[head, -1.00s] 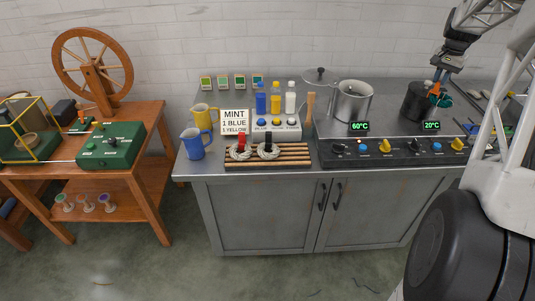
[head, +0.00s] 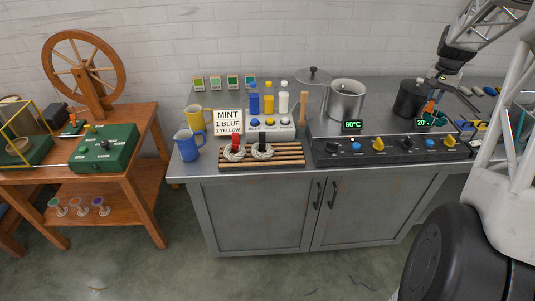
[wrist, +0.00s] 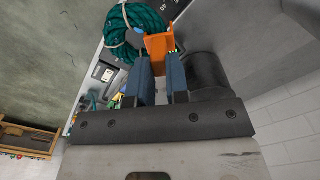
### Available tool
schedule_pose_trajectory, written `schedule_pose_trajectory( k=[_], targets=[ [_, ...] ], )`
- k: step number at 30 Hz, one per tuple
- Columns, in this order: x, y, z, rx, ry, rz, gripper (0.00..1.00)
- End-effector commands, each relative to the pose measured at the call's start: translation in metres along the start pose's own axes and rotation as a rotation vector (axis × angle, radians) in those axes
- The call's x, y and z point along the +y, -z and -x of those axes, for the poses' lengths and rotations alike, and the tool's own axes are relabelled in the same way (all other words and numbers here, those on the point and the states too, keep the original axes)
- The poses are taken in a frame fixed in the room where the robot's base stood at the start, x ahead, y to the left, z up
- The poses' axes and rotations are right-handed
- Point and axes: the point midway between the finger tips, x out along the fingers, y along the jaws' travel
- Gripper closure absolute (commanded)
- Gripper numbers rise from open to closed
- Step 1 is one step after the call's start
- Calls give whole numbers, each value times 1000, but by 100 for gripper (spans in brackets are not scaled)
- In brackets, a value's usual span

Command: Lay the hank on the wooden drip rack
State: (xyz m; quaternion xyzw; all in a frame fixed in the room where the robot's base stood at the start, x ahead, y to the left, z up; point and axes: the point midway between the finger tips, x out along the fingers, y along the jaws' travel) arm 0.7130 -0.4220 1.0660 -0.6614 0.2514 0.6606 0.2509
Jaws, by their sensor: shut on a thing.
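The teal hank (head: 438,119) with a pale tie hangs from an orange tab (wrist: 158,46). My gripper (head: 430,107) is shut on this tab. In the wrist view the hank (wrist: 122,22) shows as a loop beyond the fingertips. In the head view it hangs in front of the dark pot and covers part of the right display. The wooden drip rack (head: 290,163) lies at the counter's front, left of the control panel. Two pale hanks, one with a red tab (head: 235,141) and one with a black tab (head: 262,139), lie on its left and middle; its right part is bare.
The control panel (head: 330,158) with knobs lies between my gripper and the rack. The dark pot (head: 408,100) stands behind my gripper, and a steel pot (head: 346,102) farther left. A wooden handle (head: 303,108), bottles and a MINT sign (head: 228,122) stand behind the rack.

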Motion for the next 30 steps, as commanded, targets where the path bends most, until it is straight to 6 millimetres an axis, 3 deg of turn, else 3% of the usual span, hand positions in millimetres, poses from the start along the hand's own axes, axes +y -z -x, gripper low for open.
schedule_pose_trajectory(
  k=[14, 30],
  targets=[
    [-94, -81, -23, -2, -1, -2, 100],
    [-189, -192, -50, -2, -1, -20, 100]
  ],
)
